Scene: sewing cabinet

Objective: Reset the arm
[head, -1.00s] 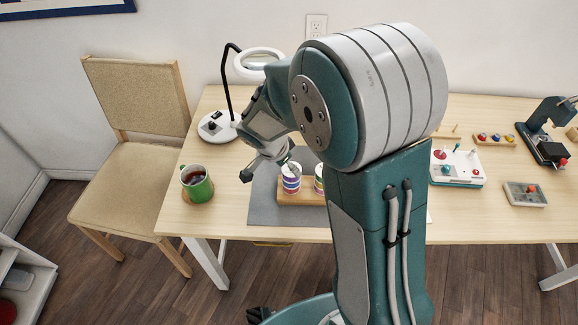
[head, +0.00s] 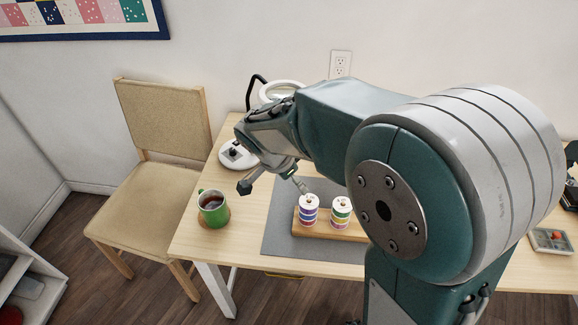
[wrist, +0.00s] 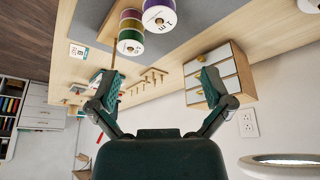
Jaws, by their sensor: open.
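My gripper (head: 273,187) is above the left part of the sewing table in the head view, between the green mug and the thread spools. In the wrist view my gripper (wrist: 160,92) has its two fingers spread wide with nothing between them. A stack of thread spools (head: 308,212) stands on a wooden base (head: 318,232), with a second stack (head: 340,212) to its right. The spools also show at the top of the wrist view (wrist: 159,14), beyond the fingertips. My arm hides much of the table's right side in the head view.
A green mug (head: 213,210) of dark liquid stands near the table's left edge. A magnifier lamp (head: 237,155) stands behind my gripper. A chair (head: 160,195) is at the left. The wrist view shows a small drawer cabinet (wrist: 222,75) and a peg rack (wrist: 148,80).

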